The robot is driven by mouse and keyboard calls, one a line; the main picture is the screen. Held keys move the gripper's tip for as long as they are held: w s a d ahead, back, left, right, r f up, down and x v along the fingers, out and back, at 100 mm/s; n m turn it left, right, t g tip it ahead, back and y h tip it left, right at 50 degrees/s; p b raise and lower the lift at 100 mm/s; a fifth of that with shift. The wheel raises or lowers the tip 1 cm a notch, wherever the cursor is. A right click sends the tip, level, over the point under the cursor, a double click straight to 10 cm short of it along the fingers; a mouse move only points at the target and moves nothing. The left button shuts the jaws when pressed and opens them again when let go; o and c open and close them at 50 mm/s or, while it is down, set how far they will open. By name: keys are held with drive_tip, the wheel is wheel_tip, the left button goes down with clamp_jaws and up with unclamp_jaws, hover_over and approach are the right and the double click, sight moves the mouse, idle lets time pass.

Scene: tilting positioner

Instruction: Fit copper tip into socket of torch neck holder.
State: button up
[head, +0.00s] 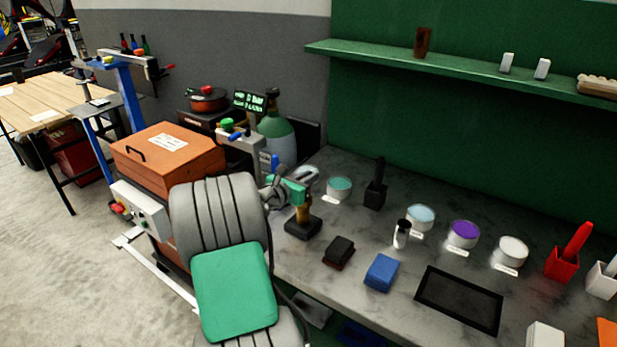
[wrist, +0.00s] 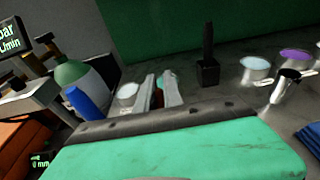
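My gripper (wrist: 159,84) shows as two pale grey fingers past the green hand cover in the wrist view. In the head view my gripper (head: 305,173) is just above and beside a stand with a brass-coloured post (head: 301,213) on a black base, which looks like the torch neck holder.
A teal-topped jar (head: 340,187) and a black holder (head: 375,192) stand just beyond the gripper. A black block (head: 339,252), a blue block (head: 381,272) and a dark tray (head: 459,299) lie nearer the bench front. An orange case (head: 168,156) and gas cylinder (head: 276,135) are at left.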

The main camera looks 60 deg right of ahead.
drive_tip(key=o, duration=0.4)
drive_tip(key=b+v, duration=0.1)
drive_tip(key=v, duration=1.1)
drive_tip(key=w+a+f+m+t+y, duration=0.3)
drive_tip(key=w+a+m+y, duration=0.15)
drive_tip(key=a, duration=0.45)
drive_tip(key=w+a+f+m+t+y, duration=0.2)
drive_tip(key=w+a+m+t+y, duration=0.15)
drive_tip(key=w+a, duration=0.45)
drive_tip(key=s+a+f+m+y, duration=0.1)
drive_tip(key=s+a+m+y, duration=0.2)
drive_tip(key=a, duration=1.2)
drive_tip(key=s+a+f+m+y, duration=0.1)
drive_tip(key=s+a+m+y, duration=0.3)
drive_tip(key=a, duration=1.1)
drive_tip(key=shift+s+m, duration=0.35)
drive_tip(key=shift+m, duration=0.05)
